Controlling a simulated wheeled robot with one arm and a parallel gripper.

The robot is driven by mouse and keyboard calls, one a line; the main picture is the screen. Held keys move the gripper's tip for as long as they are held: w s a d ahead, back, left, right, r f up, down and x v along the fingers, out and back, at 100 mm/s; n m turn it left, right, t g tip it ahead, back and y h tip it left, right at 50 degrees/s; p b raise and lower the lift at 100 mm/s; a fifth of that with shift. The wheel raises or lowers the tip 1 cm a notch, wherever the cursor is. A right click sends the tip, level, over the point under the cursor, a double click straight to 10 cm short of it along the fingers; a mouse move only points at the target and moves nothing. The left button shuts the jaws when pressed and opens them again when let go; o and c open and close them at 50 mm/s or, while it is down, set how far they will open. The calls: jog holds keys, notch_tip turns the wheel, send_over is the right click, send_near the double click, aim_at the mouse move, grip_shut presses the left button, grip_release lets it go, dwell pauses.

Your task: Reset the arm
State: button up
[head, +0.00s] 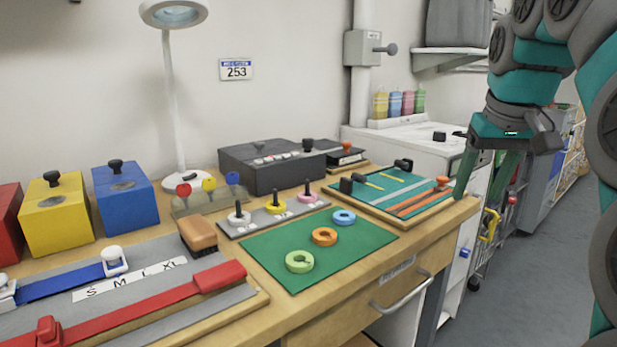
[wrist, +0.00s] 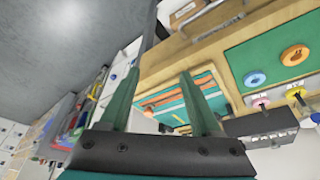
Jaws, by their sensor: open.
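My gripper (head: 490,172) hangs at the right end of the wooden workbench (head: 440,239), with its fingers pointing down. In the wrist view its two green fingers (wrist: 155,100) are spread wide with nothing between them. The board with teal and orange strips (head: 395,193) lies just left of the gripper in the head view. It shows beyond the fingers in the wrist view (wrist: 178,112). My teal and grey arm rises at the right edge of the head view.
A green mat (head: 279,263) with green, orange and blue rings lies mid-bench. Yellow and blue boxes (head: 126,195) stand at the left. A dark box (head: 272,166) and a white lamp (head: 170,90) stand at the back. The grey floor (head: 540,260) at the right is open.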

jog(key=s+a+f+n+g, duration=0.1)
jog(key=s+a+f, duration=0.4)
jog(key=f, duration=0.3)
jog(key=s+a+f+g, duration=0.2)
jog(key=s+a+f, duration=0.2)
jog(key=s+f, duration=0.3)
jog(key=s+a+f+g, duration=0.2)
jog(key=s+a+f, duration=0.1)
jog(key=s+f, duration=1.3)
jog(key=shift+f+g, duration=0.3)
jog(key=shift+f, duration=0.25)
jog(key=shift+w+a, duration=0.1)
